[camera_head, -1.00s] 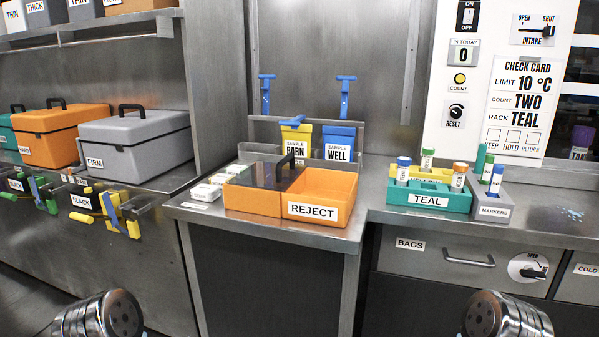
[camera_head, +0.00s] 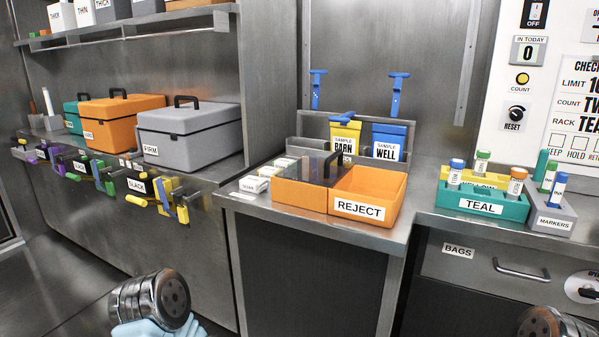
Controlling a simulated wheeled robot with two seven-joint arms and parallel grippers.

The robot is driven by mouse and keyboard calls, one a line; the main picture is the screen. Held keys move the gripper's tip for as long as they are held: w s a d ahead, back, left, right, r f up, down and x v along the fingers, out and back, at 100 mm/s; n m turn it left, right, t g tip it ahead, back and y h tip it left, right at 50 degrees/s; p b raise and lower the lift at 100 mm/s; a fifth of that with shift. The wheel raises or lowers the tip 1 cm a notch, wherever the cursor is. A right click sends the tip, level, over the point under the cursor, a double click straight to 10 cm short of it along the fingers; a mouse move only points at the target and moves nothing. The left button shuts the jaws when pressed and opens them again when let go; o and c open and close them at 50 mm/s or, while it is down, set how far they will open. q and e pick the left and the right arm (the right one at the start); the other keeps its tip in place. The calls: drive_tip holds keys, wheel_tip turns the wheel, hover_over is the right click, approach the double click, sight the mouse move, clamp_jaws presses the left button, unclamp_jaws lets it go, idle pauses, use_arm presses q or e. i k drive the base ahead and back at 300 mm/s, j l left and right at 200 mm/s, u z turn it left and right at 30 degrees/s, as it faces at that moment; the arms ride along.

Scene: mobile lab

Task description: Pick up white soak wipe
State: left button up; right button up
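Small white packs lie at the left end of the counter, beside the orange REJECT box. The front one (camera_head: 252,185) carries a small label that I cannot read for certain, so I cannot confirm which is the white soak wipe. Other white packs (camera_head: 271,171) lie just behind it. A silver part of my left arm shows at the bottom left, with a pale blue shape under it; it is well short of the packs. A silver part of my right arm shows at the bottom right corner. Neither arm's fingertips show.
The orange REJECT box (camera_head: 365,211) with a dark lid section stands right of the packs. A teal rack (camera_head: 481,203) and a grey MARKERS block (camera_head: 552,218) stand farther right. A grey FIRM case (camera_head: 188,134) sits on the left bench. Open floor lies at lower left.

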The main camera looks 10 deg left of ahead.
sight(250, 183)
drive_tip(key=z, duration=1.1)
drive_tip(key=j+u, duration=0.1)
drive_tip(key=u, duration=1.65)
